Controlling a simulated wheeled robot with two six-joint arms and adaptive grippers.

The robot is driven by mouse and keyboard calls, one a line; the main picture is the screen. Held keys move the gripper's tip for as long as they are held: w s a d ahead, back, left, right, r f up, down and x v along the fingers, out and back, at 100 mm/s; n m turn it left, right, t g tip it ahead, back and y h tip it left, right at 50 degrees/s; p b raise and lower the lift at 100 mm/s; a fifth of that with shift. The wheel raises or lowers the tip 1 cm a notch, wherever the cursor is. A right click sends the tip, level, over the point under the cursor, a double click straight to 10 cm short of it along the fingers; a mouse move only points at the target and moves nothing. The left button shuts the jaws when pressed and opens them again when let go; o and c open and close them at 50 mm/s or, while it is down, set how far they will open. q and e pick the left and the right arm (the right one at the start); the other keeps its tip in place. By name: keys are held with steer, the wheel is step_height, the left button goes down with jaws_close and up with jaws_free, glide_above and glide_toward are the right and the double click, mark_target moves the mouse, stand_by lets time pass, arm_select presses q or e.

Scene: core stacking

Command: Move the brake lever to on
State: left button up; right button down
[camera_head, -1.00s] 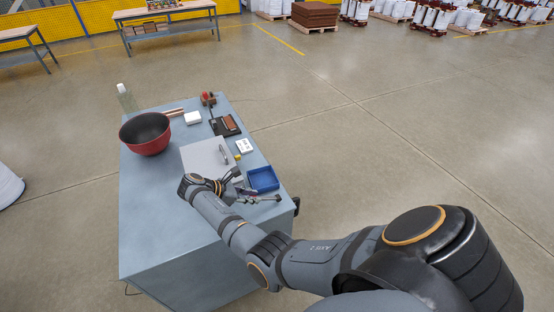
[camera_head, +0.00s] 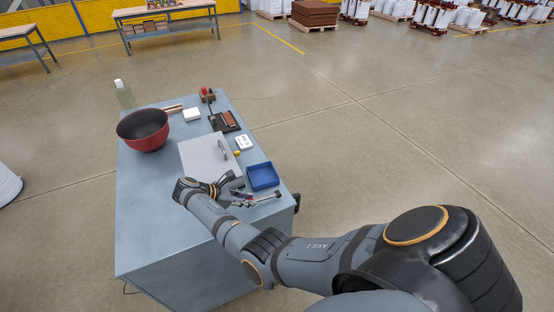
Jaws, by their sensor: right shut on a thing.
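My right gripper (camera_head: 234,188) is low over the near end of the table, at the near edge of a light grey plate (camera_head: 200,156). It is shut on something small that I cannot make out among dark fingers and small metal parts. A grey upright handle (camera_head: 222,150) stands on the plate, just beyond the gripper. A small device with a red top (camera_head: 207,95) stands at the table's far edge. I cannot tell for sure which part is the brake lever or its position. My left gripper is not in view.
The blue-grey table (camera_head: 150,220) also holds a red bowl (camera_head: 144,138), a clear bottle (camera_head: 124,96), a white box (camera_head: 191,114), a black tray (camera_head: 217,124), a white block (camera_head: 244,142) and a blue tray (camera_head: 263,177). The table's near left is clear.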

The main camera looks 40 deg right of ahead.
steer(key=shift+a+f, duration=0.2)
steer(key=shift+f, duration=0.15)
steer(key=shift+f, duration=0.15)
steer(key=c, duration=1.1)
jaws_free()
steer(key=v, duration=0.7)
steer(key=shift+a, duration=0.25)
steer(key=shift+w, duration=0.1)
